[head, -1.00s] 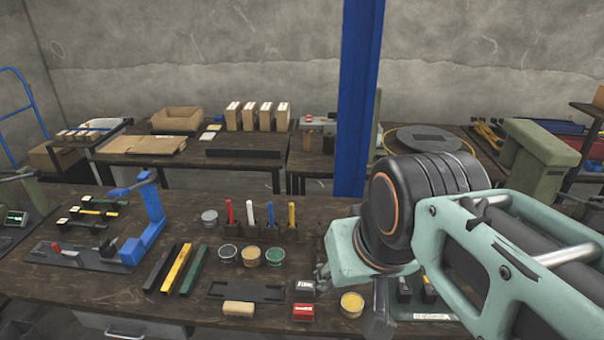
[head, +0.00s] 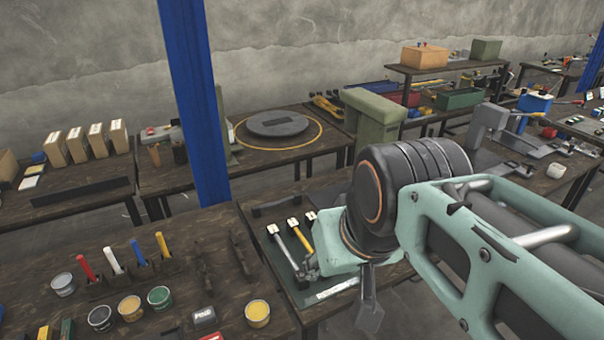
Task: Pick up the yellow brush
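The yellow brush (head: 162,245) stands upright, handle up, at the right end of a row of coloured handles in a dark holder on the near workbench; its lower end is hidden in the holder. My gripper (head: 340,290) is to the right of it, over the right side of the bench area, well apart from it. The grey fingers show spread beneath the mint-coloured wrist, and nothing shows between them. Part of the gripper is hidden by my own arm.
Red (head: 87,268), white (head: 114,261) and blue (head: 138,253) handles stand beside the yellow one. Open tins, one with yellow content (head: 257,313), stand in front. A mat with hammer-like tools (head: 300,237) lies under my wrist. A blue post (head: 195,100) rises behind the bench.

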